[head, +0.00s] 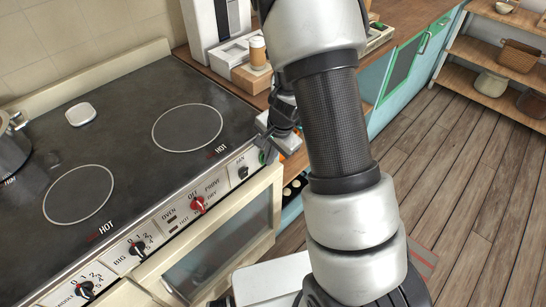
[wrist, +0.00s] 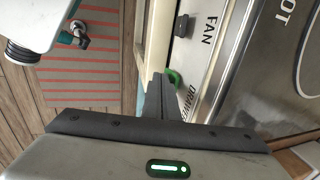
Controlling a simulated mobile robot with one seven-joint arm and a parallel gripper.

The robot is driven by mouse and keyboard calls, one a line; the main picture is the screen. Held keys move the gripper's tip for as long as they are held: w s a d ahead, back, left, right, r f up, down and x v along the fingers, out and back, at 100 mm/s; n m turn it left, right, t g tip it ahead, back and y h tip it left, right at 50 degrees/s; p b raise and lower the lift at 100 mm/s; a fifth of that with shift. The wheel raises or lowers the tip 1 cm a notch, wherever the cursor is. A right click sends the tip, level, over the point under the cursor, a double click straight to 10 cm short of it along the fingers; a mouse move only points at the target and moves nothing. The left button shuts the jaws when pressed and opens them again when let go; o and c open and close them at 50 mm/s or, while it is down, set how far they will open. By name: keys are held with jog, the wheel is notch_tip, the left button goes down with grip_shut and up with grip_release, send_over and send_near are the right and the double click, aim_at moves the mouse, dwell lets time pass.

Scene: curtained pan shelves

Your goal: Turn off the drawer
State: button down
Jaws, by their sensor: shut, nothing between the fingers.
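The drawer control is a green knob or switch (wrist: 173,78) on the stove's front panel, beside the partly covered label "DRAWER" in the wrist view. In the head view a small bit of green (head: 262,157) shows at the panel's right end. My gripper (wrist: 157,80) is shut with nothing in it. Its dark fingertips are right beside the green control; I cannot tell whether they touch it. In the head view my gripper (head: 266,142) is at the stove's right front corner, partly hidden by my arm.
The black fan switch (wrist: 182,25) is close by on the same panel. A red knob (head: 197,204) and black knobs (head: 138,248) sit farther left. The oven door (head: 220,250) is below. A wooden counter with a cup (head: 257,50) is behind; open wooden floor (head: 480,190) lies right.

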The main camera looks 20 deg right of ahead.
jog(key=shift+f, duration=0.1)
jog(key=b, duration=0.3)
jog(key=shift+w+f+t, duration=0.1)
jog(key=shift+f+t, duration=0.2)
jog(key=shift+f, duration=0.1)
jog(key=shift+a+r+b, duration=0.1)
jog(key=shift+r+b, duration=0.2)
jog(key=shift+b, duration=0.1)
jog(key=shift+w+r+p, duration=0.1)
jog(key=shift+r+p, duration=0.8)
jog(key=shift+r, duration=0.05)
